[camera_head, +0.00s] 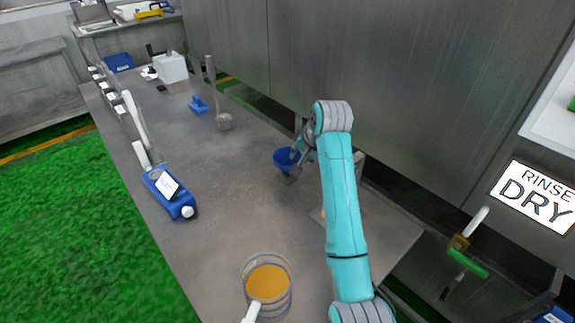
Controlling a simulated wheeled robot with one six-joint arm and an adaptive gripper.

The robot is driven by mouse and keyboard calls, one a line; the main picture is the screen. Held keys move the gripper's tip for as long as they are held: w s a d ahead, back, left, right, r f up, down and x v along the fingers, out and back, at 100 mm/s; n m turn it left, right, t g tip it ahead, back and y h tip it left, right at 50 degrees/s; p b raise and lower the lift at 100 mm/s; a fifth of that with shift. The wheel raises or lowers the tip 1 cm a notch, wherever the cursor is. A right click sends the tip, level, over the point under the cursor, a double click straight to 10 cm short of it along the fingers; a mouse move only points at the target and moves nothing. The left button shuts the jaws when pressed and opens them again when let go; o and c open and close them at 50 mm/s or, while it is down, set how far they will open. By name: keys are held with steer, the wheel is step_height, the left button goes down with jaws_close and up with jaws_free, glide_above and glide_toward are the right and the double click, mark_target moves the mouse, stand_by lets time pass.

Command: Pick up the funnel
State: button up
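A blue funnel (284,160) is on or just above the grey metal table, right of the middle of the view. My gripper (297,158) is at the funnel's right side, at the end of my teal arm. Its fingers are small and dark here and overlap the funnel's right part. I cannot tell whether they are closed on it or only beside it. The funnel's lower part is partly hidden, so whether it touches the table is unclear.
A clear container with orange contents (268,279) stands at the table's near end. A metal ladle-like tool (224,121), a small blue object (199,105) and a white box (171,68) are farther back. The table's middle is clear.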

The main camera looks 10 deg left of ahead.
mark_target(297, 162)
steer(key=shift+s+x, duration=0.15)
steer(key=shift+x, duration=1)
steer(key=shift+s+x, duration=0.15)
steer(key=shift+x, duration=1)
steer(key=shift+f, duration=0.15)
jaws_close()
